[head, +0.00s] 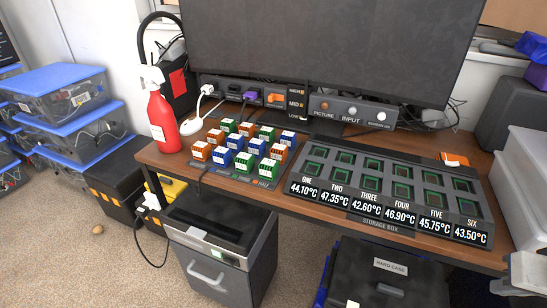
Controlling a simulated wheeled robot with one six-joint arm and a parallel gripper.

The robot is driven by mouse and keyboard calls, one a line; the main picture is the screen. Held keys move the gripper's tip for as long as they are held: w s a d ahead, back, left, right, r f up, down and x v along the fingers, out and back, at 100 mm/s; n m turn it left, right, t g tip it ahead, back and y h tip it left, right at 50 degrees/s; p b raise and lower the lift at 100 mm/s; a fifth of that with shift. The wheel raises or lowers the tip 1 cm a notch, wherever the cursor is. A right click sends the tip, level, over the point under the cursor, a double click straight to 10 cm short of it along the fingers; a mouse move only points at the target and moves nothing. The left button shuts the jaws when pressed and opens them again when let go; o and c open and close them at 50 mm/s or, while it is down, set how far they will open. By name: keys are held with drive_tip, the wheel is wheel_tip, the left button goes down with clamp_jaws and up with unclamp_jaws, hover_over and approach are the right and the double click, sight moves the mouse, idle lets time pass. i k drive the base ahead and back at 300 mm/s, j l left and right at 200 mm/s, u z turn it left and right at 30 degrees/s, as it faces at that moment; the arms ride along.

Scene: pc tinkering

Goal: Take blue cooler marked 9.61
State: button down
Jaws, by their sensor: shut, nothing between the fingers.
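Several blue coolers stand among orange and green ones on a tray at the middle left of the desk in the head view. One blue cooler (221,159) is in the front row. A second blue cooler (234,142) and a third blue cooler (256,147) are in the middle row, and another blue cooler (288,138) is at the back right. Their white top labels are too small to read, so I cannot tell which is marked 9.61.
A storage box (377,223) with several green-lined slots and temperature displays lies right of the coolers. A large monitor (330,50) is behind. A grey case (525,180) borders the desk's right end.

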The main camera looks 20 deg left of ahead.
sight(235, 141)
drive_tip(key=k+j, duration=0.15)
drive_tip(key=j, duration=0.2)
drive_tip(key=k+j+z, duration=0.1)
drive_tip(key=j, duration=0.25)
drive_tip(key=k+j, duration=0.2)
drive_tip(key=j, duration=0.15)
drive_tip(key=j+z, duration=0.4)
drive_tip(key=j, duration=2.1)
